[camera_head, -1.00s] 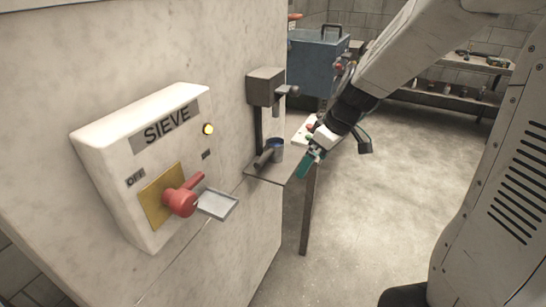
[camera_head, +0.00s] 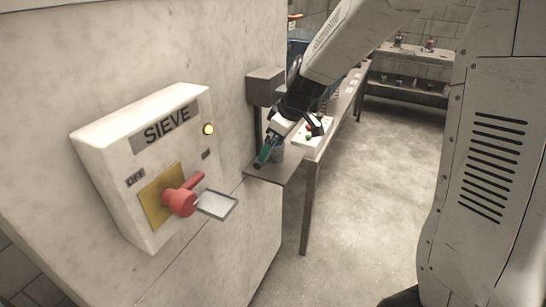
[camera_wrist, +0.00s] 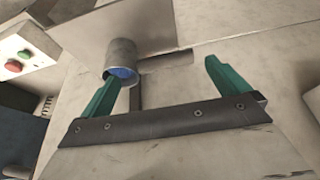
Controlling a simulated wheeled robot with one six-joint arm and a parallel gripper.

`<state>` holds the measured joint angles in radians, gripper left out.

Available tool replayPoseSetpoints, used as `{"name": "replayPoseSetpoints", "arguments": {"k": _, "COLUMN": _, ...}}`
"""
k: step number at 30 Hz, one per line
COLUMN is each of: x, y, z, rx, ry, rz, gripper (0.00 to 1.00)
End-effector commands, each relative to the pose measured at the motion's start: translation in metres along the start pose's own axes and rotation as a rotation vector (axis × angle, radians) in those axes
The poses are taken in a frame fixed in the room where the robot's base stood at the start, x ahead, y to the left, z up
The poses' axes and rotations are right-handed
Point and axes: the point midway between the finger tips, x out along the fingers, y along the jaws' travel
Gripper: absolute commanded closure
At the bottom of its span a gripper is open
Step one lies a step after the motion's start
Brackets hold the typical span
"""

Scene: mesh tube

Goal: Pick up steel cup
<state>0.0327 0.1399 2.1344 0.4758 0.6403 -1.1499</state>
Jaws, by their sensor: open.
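The steel cup (camera_wrist: 120,57) is a grey metal cylinder with blue inside. In the wrist view it is at the upper left, just beyond the left fingertip, which overlaps its lower edge. I cannot tell if they touch. In the head view the cup (camera_head: 279,152) stands on a small shelf (camera_head: 283,174), partly hidden by my gripper. My gripper (camera_wrist: 163,70) has its two teal fingers wide apart with nothing held between them. In the head view my gripper (camera_head: 264,158) is low over the shelf, in front of the cup.
A dark bracket (camera_head: 264,86) juts from the wall above the shelf. A button box (camera_head: 316,138) sits on the table right of the shelf. Open floor lies right.

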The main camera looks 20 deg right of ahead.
Motion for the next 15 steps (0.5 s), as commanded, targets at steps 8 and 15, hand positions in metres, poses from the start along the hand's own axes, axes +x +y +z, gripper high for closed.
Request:
{"name": "replayPoseSetpoints", "arguments": {"k": 8, "x": 0.042, "y": -0.001, "z": -0.007, "rx": 0.0, "ry": -0.003, "rz": -0.004, "gripper": 0.0}}
{"name": "replayPoseSetpoints", "arguments": {"k": 15, "x": 0.054, "y": -0.001, "z": -0.007, "rx": -0.001, "ry": -0.001, "rz": -0.001, "gripper": 0.0}}
